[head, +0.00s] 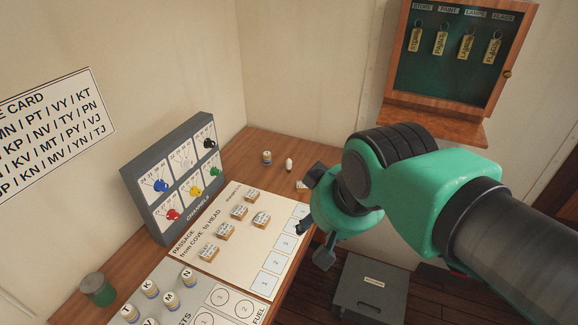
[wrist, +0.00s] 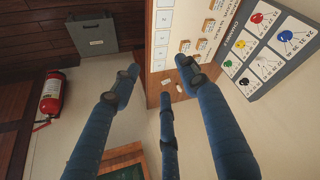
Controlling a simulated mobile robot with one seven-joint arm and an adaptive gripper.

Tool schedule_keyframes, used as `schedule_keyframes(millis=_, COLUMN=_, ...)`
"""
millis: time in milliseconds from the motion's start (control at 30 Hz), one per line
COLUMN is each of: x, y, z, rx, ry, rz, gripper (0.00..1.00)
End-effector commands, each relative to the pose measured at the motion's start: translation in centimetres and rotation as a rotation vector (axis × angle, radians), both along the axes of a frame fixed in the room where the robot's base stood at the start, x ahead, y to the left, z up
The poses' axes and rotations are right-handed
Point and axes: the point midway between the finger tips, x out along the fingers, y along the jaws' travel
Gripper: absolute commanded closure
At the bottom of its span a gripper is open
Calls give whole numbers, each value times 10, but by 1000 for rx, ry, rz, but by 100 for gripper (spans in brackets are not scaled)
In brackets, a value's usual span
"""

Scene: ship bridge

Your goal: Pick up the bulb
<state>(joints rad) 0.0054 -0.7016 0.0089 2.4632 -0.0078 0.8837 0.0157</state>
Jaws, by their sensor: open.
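A small white upright piece (head: 289,164), which looks like the bulb, stands on the wooden desk near its far end. It also shows as a small pale shape (wrist: 180,87) between the fingers in the wrist view. My gripper (head: 313,218) is open and empty, above the desk's right edge, to the right of the bulb and nearer the camera. In the wrist view its blue fingers (wrist: 160,76) are spread wide, with the bulb beyond the tips, nearer the right finger. Nothing touches the bulb.
A small jar-like piece (head: 267,157) stands left of the bulb. A small block (head: 301,185) lies beside my gripper. The channels box (head: 172,178) and passage board (head: 205,248) with blocks fill the desk's left and middle. A key cabinet (head: 398,60) hangs on the wall.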

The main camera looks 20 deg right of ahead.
Motion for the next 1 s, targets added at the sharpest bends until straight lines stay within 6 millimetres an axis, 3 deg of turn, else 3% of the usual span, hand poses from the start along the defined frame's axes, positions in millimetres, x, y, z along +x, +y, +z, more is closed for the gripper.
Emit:
schedule_keyframes(millis=500, x=126, y=-22, z=34, rx=-1, ry=27, rz=-93, gripper=56)
schedule_keyframes(millis=1000, x=262, y=-52, z=24, rx=-2, ry=48, rz=-179, gripper=56)
